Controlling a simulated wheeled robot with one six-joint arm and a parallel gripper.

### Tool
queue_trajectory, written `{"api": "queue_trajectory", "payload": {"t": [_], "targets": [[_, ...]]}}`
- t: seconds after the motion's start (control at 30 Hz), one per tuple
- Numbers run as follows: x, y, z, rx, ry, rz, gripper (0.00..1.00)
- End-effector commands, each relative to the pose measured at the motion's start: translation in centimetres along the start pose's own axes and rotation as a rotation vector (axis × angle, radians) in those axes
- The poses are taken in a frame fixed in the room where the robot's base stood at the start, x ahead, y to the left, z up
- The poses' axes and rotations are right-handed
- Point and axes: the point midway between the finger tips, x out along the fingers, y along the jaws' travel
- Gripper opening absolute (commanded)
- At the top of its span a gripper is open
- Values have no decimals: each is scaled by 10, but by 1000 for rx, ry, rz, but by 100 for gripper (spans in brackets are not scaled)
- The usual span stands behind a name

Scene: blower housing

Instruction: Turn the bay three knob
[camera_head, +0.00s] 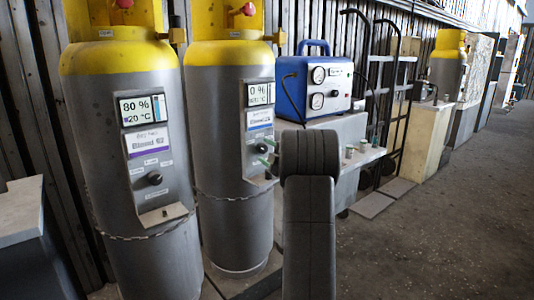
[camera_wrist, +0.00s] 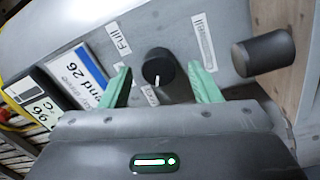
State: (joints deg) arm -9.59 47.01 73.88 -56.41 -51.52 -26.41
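Two grey gas cylinders with yellow tops stand side by side in the head view, each with a control panel. The left cylinder (camera_head: 135,110) shows 80 % and 20 °C, with a black knob (camera_head: 154,178). The right cylinder (camera_head: 226,110) shows 0 %. My gripper (camera_head: 266,153) has green fingers and is at the right cylinder's panel. In the wrist view a black knob (camera_wrist: 158,66) with a white pointer mark sits between the open fingers, with gaps on both sides. Its panel has a "Full" label (camera_wrist: 121,38) and a "Blend 26" label (camera_wrist: 90,73). I cannot read a bay number.
A dark round peg (camera_wrist: 263,53) sticks out right of the knob in the wrist view. A blue machine (camera_head: 318,82) with gauges stands on a grey bench behind my arm. A hand truck (camera_head: 392,110) stands farther right. The floor at right is open.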

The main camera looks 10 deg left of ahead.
Motion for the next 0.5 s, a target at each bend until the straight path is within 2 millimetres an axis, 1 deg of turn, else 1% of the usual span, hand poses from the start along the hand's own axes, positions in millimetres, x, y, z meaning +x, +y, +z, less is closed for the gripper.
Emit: {"api": "queue_trajectory", "payload": {"t": [0.3, 0.37, 0.5], "targets": [[-3, 1, 0, 1, -1, 1, 56], [-7, 1, 0, 2, -1, 1, 56], [-29, 3, 0, 1, -2, 1, 56]]}}
